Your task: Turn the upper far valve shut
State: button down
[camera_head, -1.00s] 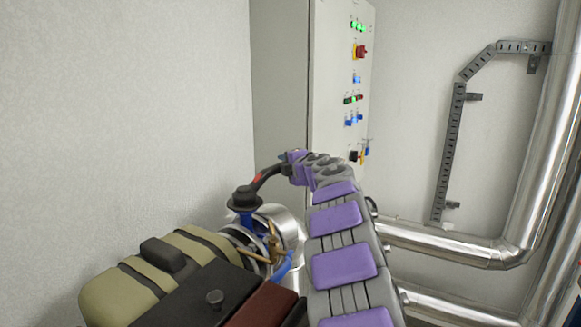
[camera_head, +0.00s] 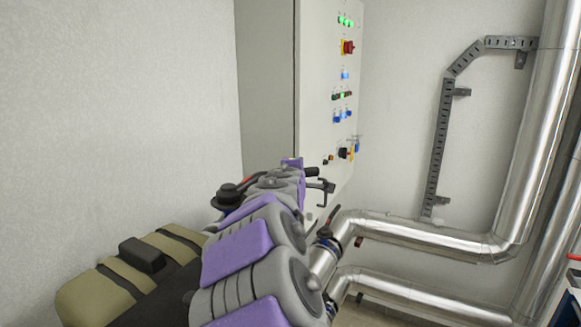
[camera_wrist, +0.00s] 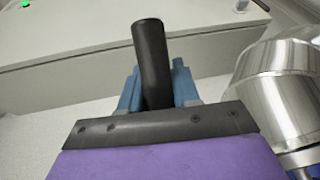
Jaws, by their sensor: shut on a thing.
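The valve's black lever (camera_wrist: 151,50) stands between the blue-grey fingers of my gripper (camera_wrist: 155,88) in the wrist view. My gripper is shut on it, with the rounded end sticking out beyond the fingers. In the head view, the black valve hub (camera_head: 229,194) shows left of my purple and grey arm, and a black lever end (camera_head: 312,172) shows beyond it. The middle of the lever and most of the valve body are hidden behind my arm.
A pale control cabinet (camera_head: 328,75) with lit buttons stands behind the valve. Shiny pipes (camera_head: 400,231) run to the right, with a dark fitting (camera_head: 326,235) close to my arm. A slotted metal bracket (camera_head: 440,135) is on the wall. Plain wall fills the left.

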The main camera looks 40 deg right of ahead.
jog(key=s+a+m+g+h, duration=0.4)
jog(key=s+a+m+g, duration=0.2)
jog(key=s+m+g, duration=0.1)
jog(key=shift+s+f+g+b, duration=0.3)
jog(key=shift+s+g+b, duration=0.15)
jog(key=shift+s+g, duration=0.55)
jog(key=shift+s+a, duration=0.1)
jog(key=shift+s, duration=0.05)
jog(key=c, duration=1.2)
grip_release()
jog(key=o, duration=0.3)
jog(key=shift+w+a, duration=0.15)
jog(key=shift+w, duration=0.15)
jog(key=b+v, duration=0.2)
jog(key=v, duration=1.5)
jog(key=shift+s+a+b, duration=0.15)
jog(key=shift+a+b, duration=0.15)
jog(key=shift+a, duration=0.1)
